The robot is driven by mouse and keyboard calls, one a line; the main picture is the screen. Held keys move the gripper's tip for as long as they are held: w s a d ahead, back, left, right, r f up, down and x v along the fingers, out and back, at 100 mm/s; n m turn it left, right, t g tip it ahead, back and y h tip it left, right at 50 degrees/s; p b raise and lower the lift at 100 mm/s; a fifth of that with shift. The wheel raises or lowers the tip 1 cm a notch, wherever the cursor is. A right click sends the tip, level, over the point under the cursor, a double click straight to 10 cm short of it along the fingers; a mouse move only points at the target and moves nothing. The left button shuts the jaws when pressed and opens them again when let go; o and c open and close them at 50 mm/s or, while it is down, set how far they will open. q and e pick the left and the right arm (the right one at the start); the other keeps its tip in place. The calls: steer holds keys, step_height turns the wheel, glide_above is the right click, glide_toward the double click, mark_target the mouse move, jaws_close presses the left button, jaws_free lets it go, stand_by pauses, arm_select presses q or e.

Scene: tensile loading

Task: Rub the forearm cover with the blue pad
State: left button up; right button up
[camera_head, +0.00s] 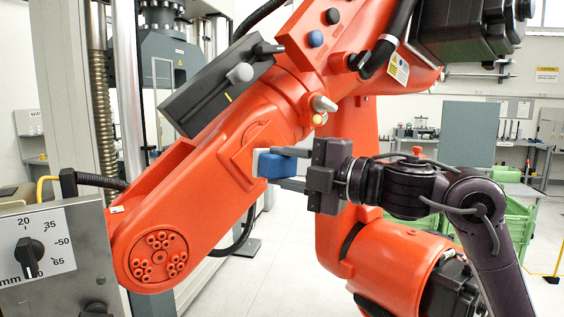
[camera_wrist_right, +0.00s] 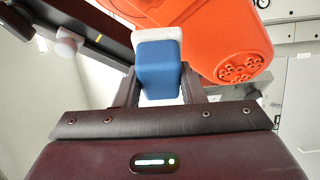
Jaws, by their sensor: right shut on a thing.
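The blue pad (camera_head: 277,165) is a blue block with a pale face on its left side. My right gripper (camera_head: 287,167) is shut on it, one finger above and one below. In the right wrist view the blue pad (camera_wrist_right: 158,66) sits between the fingers with its white face pointing away. The forearm cover (camera_head: 249,150) is a raised orange panel on the big orange robot arm. The pad's pale face is at the panel's lower right edge and appears to touch or nearly touch it. The orange arm (camera_wrist_right: 215,35) also shows in the wrist view. My left gripper is not in view.
A black box with knobs (camera_head: 222,85) is fixed along the orange arm, above the panel. A grey control panel with a dial (camera_head: 45,250) stands at the lower left. A testing machine (camera_head: 160,60) is behind. Green crates (camera_head: 515,225) stand at the right.

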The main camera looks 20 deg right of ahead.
steer(key=shift+w+a+p, duration=0.25)
steer(key=shift+w+p, duration=0.1)
steer(key=shift+w, duration=0.6)
steer(key=shift+w+a+p, duration=0.2)
steer(key=shift+w+p, duration=0.2)
steer(key=shift+w, duration=0.55)
steer(key=shift+w+a+p, duration=0.25)
steer(key=shift+w+p, duration=0.1)
steer(key=shift+w, duration=0.6)
steer(key=shift+w+a+p, duration=0.3)
steer(key=shift+w+p, duration=0.15)
steer(key=shift+w, duration=0.5)
steer(key=shift+d, duration=0.15)
